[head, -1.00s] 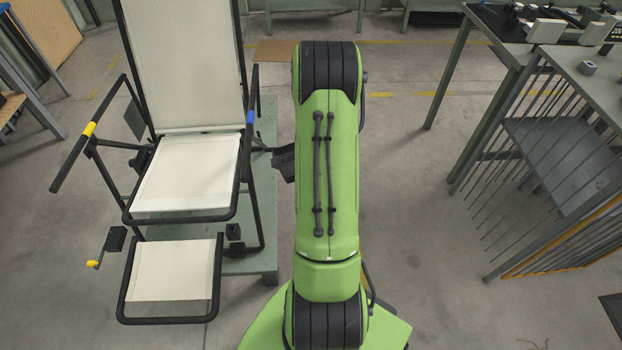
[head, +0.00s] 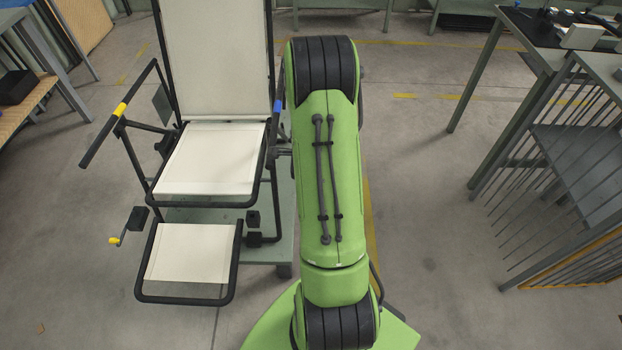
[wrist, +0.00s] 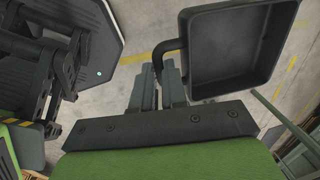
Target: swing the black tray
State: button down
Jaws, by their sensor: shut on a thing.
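The black tray (wrist: 230,50) is a shallow square box with a raised rim, at the upper right of the wrist view. A bent black bar (wrist: 164,55) joins its left side. My gripper (wrist: 158,92) is shut on this bar, just left of the tray. In the head view my green arm covers the tray and most of the gripper. The folding lounger (head: 211,160), with cream panels and a black frame, stands left of my arm. Its right armrest has a blue band (head: 277,107), close to my arm.
The lounger stands on a green platform (head: 265,225). A crank with a yellow knob (head: 114,241) sticks out at its left. A workbench with a barred rack (head: 550,180) stands at the right. The floor between my arm and the rack is clear.

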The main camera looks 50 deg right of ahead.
jog(key=shift+w+a, duration=0.1)
jog(key=shift+a, duration=0.1)
jog(key=c, duration=1.4)
grip_release()
jog(key=shift+c, duration=0.2)
notch_tip(320, 180, up, 16)
jog(key=s+a+p, duration=0.1)
jog(key=a+p, duration=0.1)
jog(key=p, duration=0.2)
jog(key=shift+s+f, duration=0.2)
jog(key=shift+s, duration=0.15)
